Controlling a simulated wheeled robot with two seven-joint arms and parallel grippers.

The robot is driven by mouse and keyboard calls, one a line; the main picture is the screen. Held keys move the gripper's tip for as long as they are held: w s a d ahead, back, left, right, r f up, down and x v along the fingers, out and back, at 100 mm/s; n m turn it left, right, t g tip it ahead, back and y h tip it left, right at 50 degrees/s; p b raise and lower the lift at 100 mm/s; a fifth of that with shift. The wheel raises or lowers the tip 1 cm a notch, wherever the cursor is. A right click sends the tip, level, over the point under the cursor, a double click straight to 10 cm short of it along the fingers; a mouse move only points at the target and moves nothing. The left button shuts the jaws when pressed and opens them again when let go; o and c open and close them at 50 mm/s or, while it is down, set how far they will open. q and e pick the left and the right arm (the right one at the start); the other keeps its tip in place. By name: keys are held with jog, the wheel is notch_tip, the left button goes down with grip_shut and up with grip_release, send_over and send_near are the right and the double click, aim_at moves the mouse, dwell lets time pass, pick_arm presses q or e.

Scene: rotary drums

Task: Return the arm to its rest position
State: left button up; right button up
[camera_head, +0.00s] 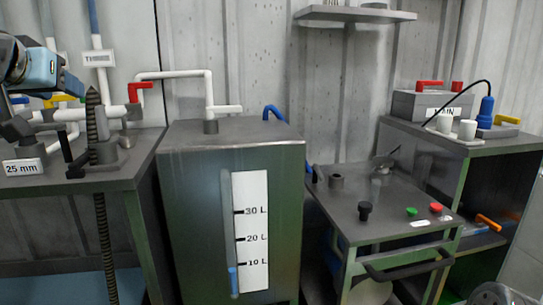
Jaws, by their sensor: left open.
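My left gripper (70,84) is at the upper left edge, with its blue-grey and dark arm housing coming in from the left. It is in front of the pipes and above the left bench (90,183). Nothing shows held in it, and it is open. Its fingertips are small and partly lost against the pipes behind.
White pipes with a red valve handle (139,91) run behind the gripper. A dark ribbed hose (103,220) hangs before the bench. A green tank (190,225) stands in the middle. A cart with buttons (390,215) and a shelf unit (460,150) stand right.

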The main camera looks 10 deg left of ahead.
pick_arm(q)
jog(key=w+d+f+m+g+h, duration=0.1)
jog(key=w+d+f+m+h, duration=0.1)
jog(key=w+d+f, duration=0.55)
jog(key=w+d+f+m+g+h, duration=0.15)
jog(key=w+d+f, duration=0.25)
jog(key=w+f, duration=0.55)
jog(key=w+d+f+m+g+h, duration=0.15)
jog(key=d+f, duration=0.35)
jog(key=f, duration=0.8)
jog(key=w+d+f+m+g+h, duration=0.1)
jog(key=w+d+f, duration=0.3)
jog(key=f, duration=0.8)
jog(key=s+d+f+n+g+h, duration=0.15)
jog(key=s+d+f, duration=0.35)
jog(key=f, duration=0.8)
jog(key=s+d+f+g+h, duration=0.1)
jog(key=s+d+f+g, duration=0.15)
jog(key=s+f, duration=0.7)
jog(key=s+d+f+n+g, duration=0.1)
jog(key=s+d+f, duration=0.1)
jog(key=s+f, duration=0.6)
jog(key=s+d+f+n+g, duration=0.1)
jog(key=s+f+g, duration=0.1)
jog(key=s+f, duration=0.6)
jog(key=shift+s+d+f, duration=0.15)
jog(key=shift+s+d, duration=0.2)
jog(key=shift+s, duration=0.75)
